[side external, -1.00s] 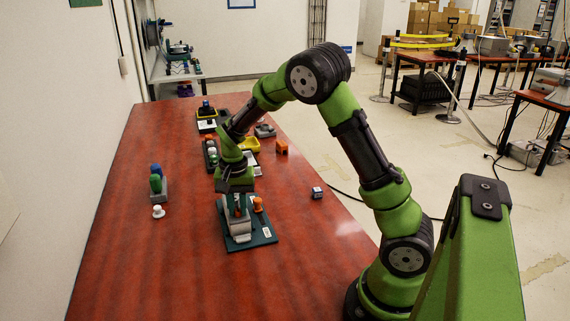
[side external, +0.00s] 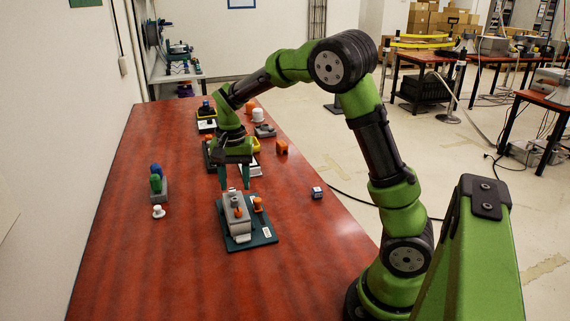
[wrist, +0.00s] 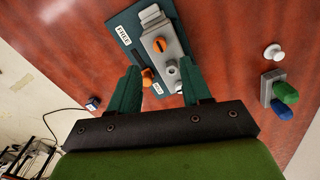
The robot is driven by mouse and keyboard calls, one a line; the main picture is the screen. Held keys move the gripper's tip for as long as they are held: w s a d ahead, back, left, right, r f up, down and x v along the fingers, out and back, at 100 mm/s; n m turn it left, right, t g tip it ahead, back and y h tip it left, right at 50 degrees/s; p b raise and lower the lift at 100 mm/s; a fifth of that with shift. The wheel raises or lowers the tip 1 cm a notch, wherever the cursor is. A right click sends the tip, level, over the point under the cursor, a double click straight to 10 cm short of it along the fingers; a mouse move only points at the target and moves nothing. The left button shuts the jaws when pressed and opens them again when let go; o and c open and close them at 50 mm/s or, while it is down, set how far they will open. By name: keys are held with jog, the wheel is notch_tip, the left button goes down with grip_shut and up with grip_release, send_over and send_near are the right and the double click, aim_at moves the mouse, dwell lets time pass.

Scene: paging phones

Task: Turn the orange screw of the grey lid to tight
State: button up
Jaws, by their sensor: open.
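The grey lid (side external: 240,228) lies on a dark green board (side external: 266,238) in the side view. Its orange screw (side external: 238,212) sits on top. In the wrist view the lid (wrist: 156,28) shows the screw (wrist: 160,45) as an orange disc with a dark slot. A pale grey round post (wrist: 172,68) is beside it, nearer my gripper. A separate orange knob (wrist: 147,76) stands beside the lid and also shows in the side view (side external: 258,205). My gripper (side external: 234,185) is open and empty, above the far end of the lid and apart from the screw.
A grey block with green and blue pegs (side external: 157,182) and a white knob (side external: 158,211) stand at the left. An orange cube (side external: 281,147) and a small white-and-dark cube (side external: 317,192) lie at the right. Several parts crowd the far end; the near table is clear.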

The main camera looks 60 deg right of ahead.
notch_tip(320, 180, up, 9)
jog(key=shift+d, duration=0.1)
dwell(0.4)
jog(key=s+a+n+t+y, duration=0.1)
jog(key=s+a+n+t, duration=0.2)
jog(key=s+a, duration=0.3)
jog(key=s+a+r+n+t+y, duration=0.1)
jog(key=s+a+n+t, duration=0.3)
jog(key=s, duration=0.7)
jog(key=shift+s+a+n, duration=0.2)
jog(key=shift+a+n, duration=0.4)
jog(key=shift+a, duration=0.5)
